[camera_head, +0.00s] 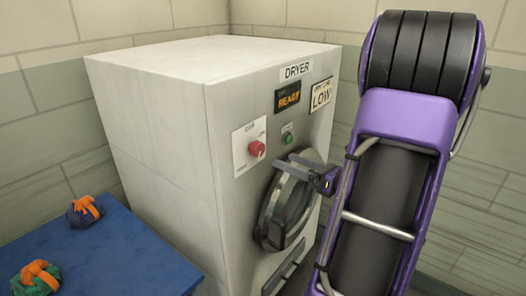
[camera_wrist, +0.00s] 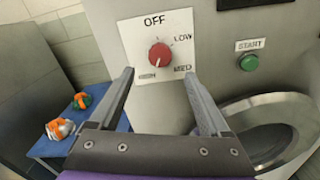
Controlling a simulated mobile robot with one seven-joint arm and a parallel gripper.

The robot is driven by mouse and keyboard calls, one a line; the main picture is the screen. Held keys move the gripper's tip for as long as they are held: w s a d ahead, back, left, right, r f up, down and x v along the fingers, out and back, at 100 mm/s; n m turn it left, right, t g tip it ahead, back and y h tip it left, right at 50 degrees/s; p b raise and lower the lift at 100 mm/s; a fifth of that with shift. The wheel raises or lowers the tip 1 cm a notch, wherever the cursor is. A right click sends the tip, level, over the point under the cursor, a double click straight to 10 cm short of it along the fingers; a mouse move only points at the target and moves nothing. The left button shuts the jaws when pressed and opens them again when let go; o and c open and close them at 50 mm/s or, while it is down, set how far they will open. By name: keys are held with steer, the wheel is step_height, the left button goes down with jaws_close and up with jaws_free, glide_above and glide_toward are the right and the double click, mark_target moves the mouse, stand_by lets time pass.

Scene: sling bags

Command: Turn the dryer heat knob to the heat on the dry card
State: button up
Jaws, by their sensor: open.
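The red heat knob (camera_head: 256,149) sits on a white dial plate on the dryer (camera_head: 160,120) front. In the wrist view the knob (camera_wrist: 160,54) has OFF above, LOW at upper right, MED at lower right and HIGH at lower left. Its pointer is too small to read surely. The dry card (camera_head: 321,93) at the upper right of the front reads LOW. My gripper (camera_head: 284,161) is open and empty, in front of the panel. In the wrist view its fingertips (camera_wrist: 159,74) are spread either side of and below the knob, apparently not touching it.
A green START button (camera_wrist: 250,62) is right of the dial, with the round dryer door (camera_head: 285,205) below. A display (camera_head: 288,95) reads READY. A blue table (camera_head: 120,255) at left holds two orange-banded bundles (camera_head: 84,211).

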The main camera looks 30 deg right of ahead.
mark_target(261, 151)
steer(key=x, duration=0.8)
steer(key=shift+w+a, duration=0.15)
steer(key=shift+w, duration=0.15)
jaws_close()
